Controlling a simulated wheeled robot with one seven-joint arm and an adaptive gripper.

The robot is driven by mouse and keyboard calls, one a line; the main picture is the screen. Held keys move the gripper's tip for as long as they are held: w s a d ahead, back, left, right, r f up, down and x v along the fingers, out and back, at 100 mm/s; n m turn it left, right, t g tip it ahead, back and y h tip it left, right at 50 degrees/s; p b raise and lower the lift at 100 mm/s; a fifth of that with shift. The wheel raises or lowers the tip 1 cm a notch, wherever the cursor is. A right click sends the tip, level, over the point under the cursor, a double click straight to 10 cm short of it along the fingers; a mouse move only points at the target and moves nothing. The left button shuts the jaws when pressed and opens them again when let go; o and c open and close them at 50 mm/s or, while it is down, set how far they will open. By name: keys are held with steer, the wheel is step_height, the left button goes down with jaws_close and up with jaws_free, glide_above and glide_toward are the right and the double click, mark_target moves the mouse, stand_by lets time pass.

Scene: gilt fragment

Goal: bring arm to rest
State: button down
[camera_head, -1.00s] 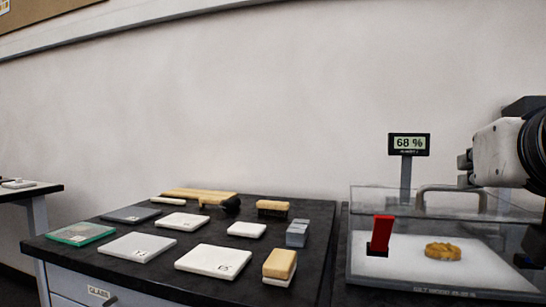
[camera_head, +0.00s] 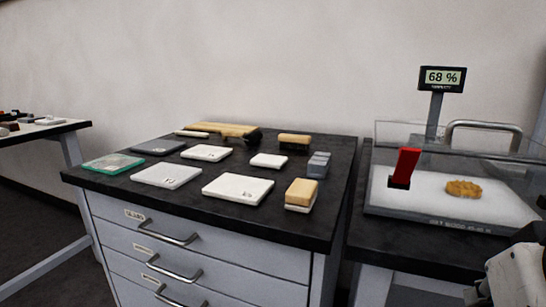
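Part of my arm (camera_head: 515,277), white with dark parts, shows at the lower right edge. It is low, in front of the right-hand bench with the weighing instrument. My gripper's fingers cannot be made out, so whether they are open or shut does not show. The gilt fragment (camera_head: 463,189), a small golden-brown piece, lies on the white plate of the instrument (camera_head: 430,217), under a clear cover. Nothing of mine touches it.
A red piece with a black foot (camera_head: 405,166) stands left of the fragment. A display (camera_head: 442,79) reads 68 %. The dark-topped drawer cabinet (camera_head: 290,225) holds several pale tiles, a green-edged plate (camera_head: 114,163) and brushes or blocks. Another table (camera_head: 60,128) stands left.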

steer(key=s+a+f+n+g+y, duration=0.2)
steer(key=s+a+f+g, duration=0.3)
steer(key=s+f+g, duration=0.3)
step_height(320, 180, up, 37)
steer(key=d+t+p, duration=0.1)
steer(key=t+p, duration=0.4)
steer(key=p, duration=2.8)
steer(key=shift+s+f+n+t+p, duration=0.2)
steer(key=shift+n+t+p, duration=0.1)
steer(key=shift+n+t, duration=0.1)
